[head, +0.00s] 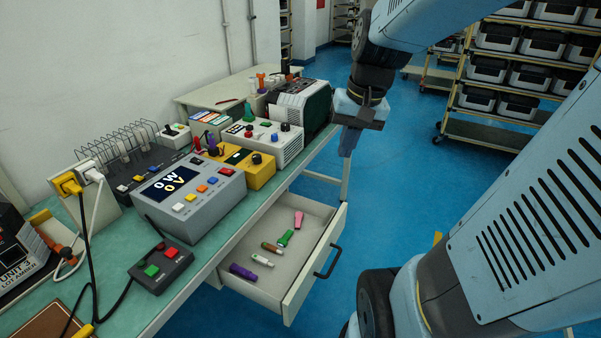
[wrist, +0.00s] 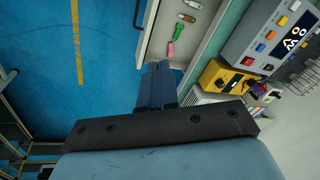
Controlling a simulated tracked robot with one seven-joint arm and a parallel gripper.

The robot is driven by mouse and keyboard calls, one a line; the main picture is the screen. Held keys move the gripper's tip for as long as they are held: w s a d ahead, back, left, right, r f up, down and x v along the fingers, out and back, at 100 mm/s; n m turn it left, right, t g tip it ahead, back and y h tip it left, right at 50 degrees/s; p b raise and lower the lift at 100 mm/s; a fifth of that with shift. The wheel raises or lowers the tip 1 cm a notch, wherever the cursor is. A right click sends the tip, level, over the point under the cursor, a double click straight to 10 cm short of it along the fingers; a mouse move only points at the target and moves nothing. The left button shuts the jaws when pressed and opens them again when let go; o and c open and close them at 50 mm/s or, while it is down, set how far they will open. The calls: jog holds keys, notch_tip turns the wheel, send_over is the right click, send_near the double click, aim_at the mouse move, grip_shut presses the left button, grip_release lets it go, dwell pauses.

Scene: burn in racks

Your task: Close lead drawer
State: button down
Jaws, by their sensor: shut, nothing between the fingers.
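The lead drawer (head: 277,294) is pulled out from under the green-topped bench in the head view. It holds several small coloured leads or plugs, among them a purple one (head: 243,271), a green one (head: 286,238) and a pink one (head: 298,219). Its black handle (head: 329,263) is on the front panel, facing right. My gripper (head: 346,149) is shut and empty, above and beyond the drawer's far end, apart from it. In the wrist view the shut fingers (wrist: 157,83) point toward the drawer (wrist: 161,32), whose handle (wrist: 138,12) shows at the top edge.
The bench (head: 212,244) carries a grey power unit (head: 190,203), a yellow meter (head: 262,170) and a black two-button box (head: 160,267) near its front edge. Blue floor (head: 330,190) lies clear right of the drawer. Yellow racks with bins (head: 497,103) stand at the back right.

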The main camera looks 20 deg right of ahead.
jog(key=w+d+f+m+g+y, duration=0.1)
jog(key=w+d+f+m+y, duration=0.25)
jog(key=f, duration=0.35)
jog(key=w+d+f+m+y, duration=0.2)
jog(key=d+f+m, duration=0.1)
jog(key=d+f, duration=0.25)
jog(key=w+d+f+m+g+y, duration=0.1)
jog(key=w+d+f+m+y, duration=0.2)
jog(key=f, duration=0.4)
jog(key=d+f+m+t+y, duration=0.4)
jog(key=d+f+m, duration=0.2)
jog(key=f, duration=0.4)
jog(key=m+t+h, duration=0.1)
jog(key=m+t, duration=0.7)
jog(key=t, duration=0.1)
send_near(344, 220)
jog(key=x, duration=0.6)
jog(key=shift+a+r, duration=0.3)
jog(key=shift+a, duration=0.2)
jog(key=shift+w, duration=0.15)
